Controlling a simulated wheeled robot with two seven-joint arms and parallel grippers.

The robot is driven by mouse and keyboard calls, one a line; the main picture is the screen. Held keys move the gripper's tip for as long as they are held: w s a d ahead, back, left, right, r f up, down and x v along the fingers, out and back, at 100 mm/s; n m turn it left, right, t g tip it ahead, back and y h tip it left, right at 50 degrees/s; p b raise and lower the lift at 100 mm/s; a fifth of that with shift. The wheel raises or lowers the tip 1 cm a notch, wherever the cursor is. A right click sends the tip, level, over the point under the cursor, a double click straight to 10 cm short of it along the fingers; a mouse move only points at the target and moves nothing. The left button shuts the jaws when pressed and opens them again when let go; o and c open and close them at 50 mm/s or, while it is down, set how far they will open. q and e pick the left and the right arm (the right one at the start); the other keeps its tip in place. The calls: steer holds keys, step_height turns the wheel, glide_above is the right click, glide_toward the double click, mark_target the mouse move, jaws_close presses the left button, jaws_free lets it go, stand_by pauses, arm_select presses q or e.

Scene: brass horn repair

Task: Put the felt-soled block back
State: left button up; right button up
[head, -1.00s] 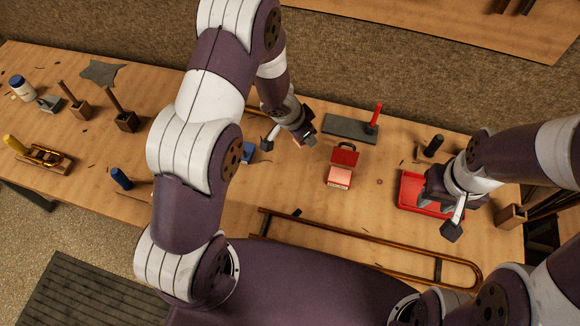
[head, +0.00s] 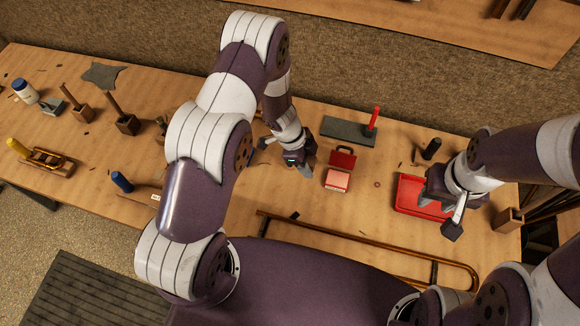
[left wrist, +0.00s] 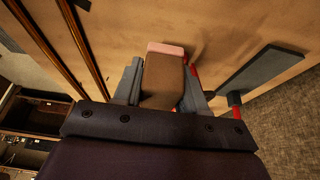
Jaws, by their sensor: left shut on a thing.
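My left gripper (head: 303,163) hangs over the middle of the bench, just left of the open red case. In the left wrist view its two grey fingers are shut on the felt-soled block (left wrist: 162,80), a brown block with a pink sole (left wrist: 165,48) at its far end. The block's shadow falls on the wood beside it. In the head view the block is mostly hidden by the gripper. My right gripper (head: 439,214) is over the red tray (head: 408,196), its fingers apart and nothing seen between them.
The open red case (head: 337,180) has a pink inside. A dark grey plate (head: 343,129) with a red upright handle (head: 374,117) lies behind it. A long brass tube (head: 350,242) runs along the front. Wooden holders and tools stand at left. Wood between tube and case is clear.

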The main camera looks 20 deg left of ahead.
arm_select(q)
steer(key=a+f, duration=0.1)
steer(key=a, duration=0.1)
steer(key=w+a+f, duration=0.1)
steer(key=a+f+p, duration=0.1)
steer(key=a, duration=0.1)
steer(key=shift+w+a+f, duration=0.1)
steer(key=shift+w+a, duration=0.05)
steer(key=shift+a, duration=0.15)
step_height(320, 180, down, 3)
steer(key=shift+f+p, duration=0.1)
steer(key=shift+p, duration=0.6)
steer(key=shift+f, duration=0.3)
